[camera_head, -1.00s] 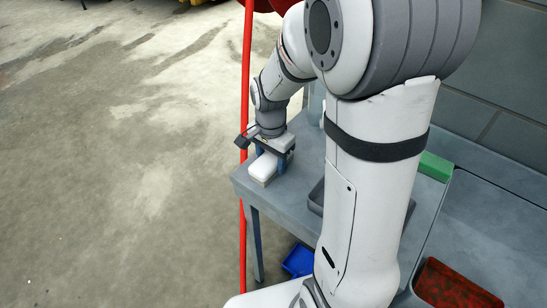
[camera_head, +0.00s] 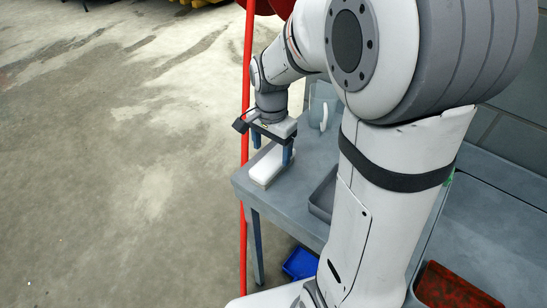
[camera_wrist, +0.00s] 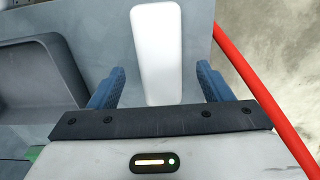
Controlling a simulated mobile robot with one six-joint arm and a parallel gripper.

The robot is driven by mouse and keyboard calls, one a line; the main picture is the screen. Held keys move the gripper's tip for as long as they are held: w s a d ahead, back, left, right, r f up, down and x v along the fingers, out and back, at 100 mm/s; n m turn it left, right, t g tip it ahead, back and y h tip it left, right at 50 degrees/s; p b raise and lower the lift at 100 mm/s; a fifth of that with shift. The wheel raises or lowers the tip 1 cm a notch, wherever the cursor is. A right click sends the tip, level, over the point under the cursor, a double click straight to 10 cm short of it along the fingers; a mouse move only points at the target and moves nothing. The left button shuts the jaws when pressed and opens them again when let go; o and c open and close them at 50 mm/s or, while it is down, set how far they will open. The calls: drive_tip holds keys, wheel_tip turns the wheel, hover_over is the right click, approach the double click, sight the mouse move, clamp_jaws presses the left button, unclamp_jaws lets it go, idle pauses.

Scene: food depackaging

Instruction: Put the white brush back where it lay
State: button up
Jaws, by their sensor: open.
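The white brush (camera_head: 267,166) lies on the grey table near its left corner. My gripper (camera_head: 271,154) is just above it, open, with its blue fingers apart. In the wrist view the brush (camera_wrist: 158,50) lies lengthwise between the two open fingers of my gripper (camera_wrist: 160,85), and neither finger touches it. The near end of the brush lies close to the gripper's dark edge.
A grey tray (camera_head: 318,208) sits on the table (camera_head: 285,203) to the right. A clear jug (camera_head: 323,110) stands behind. A red pole (camera_head: 245,95) runs close by the table's left edge. A blue bin (camera_head: 300,263) is below and a red tray (camera_head: 455,287) at lower right.

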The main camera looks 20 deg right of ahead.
sight(272, 160)
wheel_tip(272, 160, up, 7)
drive_tip(key=s+n+t, duration=0.2)
drive_tip(key=s+n, duration=0.8)
drive_tip(key=s, duration=0.4)
drive_tip(key=shift+d+f+n+t, duration=0.3)
drive_tip(key=shift+d+n+t, duration=0.1)
drive_tip(key=shift+d, duration=0.05)
